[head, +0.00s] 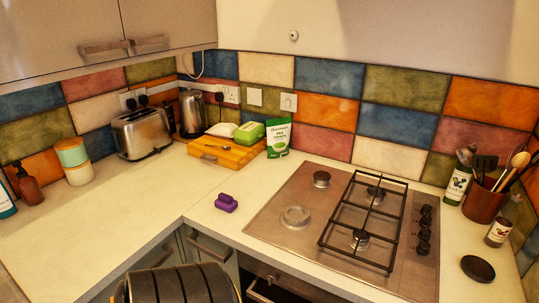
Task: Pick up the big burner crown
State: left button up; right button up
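The gas hob (262,226) is set into the counter. A wide, pale metal ring, which looks like the big burner crown (295,217), sits at the front left of the hob with no dark cap on it. No grate covers this side. A round black disc (478,268), perhaps a burner cap, lies on the counter right of the hob.
A black grate (325,240) covers the hob's right burners, beside several knobs (424,232). A purple object (226,203) lies left of the hob. A wooden board (228,155) and toaster (141,132) stand farther back. A utensil pot (482,202) is at right. The left counter is mostly clear.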

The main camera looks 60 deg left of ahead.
aim_at(294, 214)
jog(key=k+u, duration=0.15)
jog(key=u, duration=1.55)
jog(key=i+l+u, duration=0.4)
jog(key=l, duration=0.2)
jog(key=i+l+u, duration=0.15)
jog(key=l, duration=0.2)
jog(key=i+l+u, duration=0.2)
jog(key=l, duration=0.15)
jog(key=k, duration=0.1)
